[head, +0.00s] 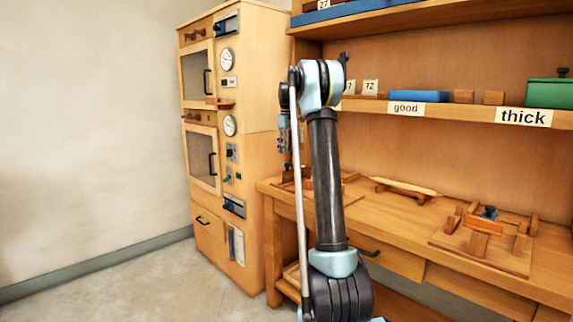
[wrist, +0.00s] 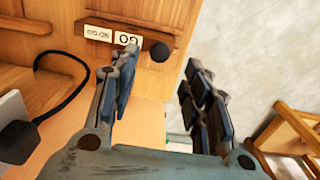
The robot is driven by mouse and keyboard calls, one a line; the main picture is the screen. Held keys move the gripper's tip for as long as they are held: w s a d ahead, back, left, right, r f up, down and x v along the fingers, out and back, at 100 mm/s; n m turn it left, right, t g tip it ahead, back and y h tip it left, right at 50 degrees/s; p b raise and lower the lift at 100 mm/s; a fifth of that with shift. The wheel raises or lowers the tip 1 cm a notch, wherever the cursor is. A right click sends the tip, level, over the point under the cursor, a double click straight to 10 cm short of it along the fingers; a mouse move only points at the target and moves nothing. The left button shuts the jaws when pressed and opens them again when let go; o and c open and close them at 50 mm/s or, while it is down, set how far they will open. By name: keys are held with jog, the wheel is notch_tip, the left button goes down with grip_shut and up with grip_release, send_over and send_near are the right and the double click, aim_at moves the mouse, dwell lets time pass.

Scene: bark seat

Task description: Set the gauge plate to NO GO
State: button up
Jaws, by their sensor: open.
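In the wrist view, a dark brown wooden bar (wrist: 140,32) with a round black knob (wrist: 160,52) at its right end is fixed on a wooden face. I cannot tell which part of this is the gauge plate. My gripper (wrist: 160,68) is open, its fingers apart and empty, with the knob showing between the fingertips. In the head view my gripper (head: 283,135) hangs in front of the cabinet's right side.
The tall wooden cabinet (head: 262,75) carries dials, doors and handles. To its right is a workbench (head: 400,235) with wooden jigs, under a shelf (head: 450,110) labelled good and thick. A black cable (wrist: 75,85) lies at left in the wrist view. The floor at left is clear.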

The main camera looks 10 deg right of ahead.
aim_at(287, 164)
notch_tip(287, 164, down, 7)
jog(key=shift+r, duration=0.1)
dwell(0.4)
grip_shut()
jog(key=shift+s+a, duration=0.85)
jog(key=shift+a, duration=0.3)
jog(key=shift+s+a, duration=0.8)
jog(key=shift+a, duration=0.3)
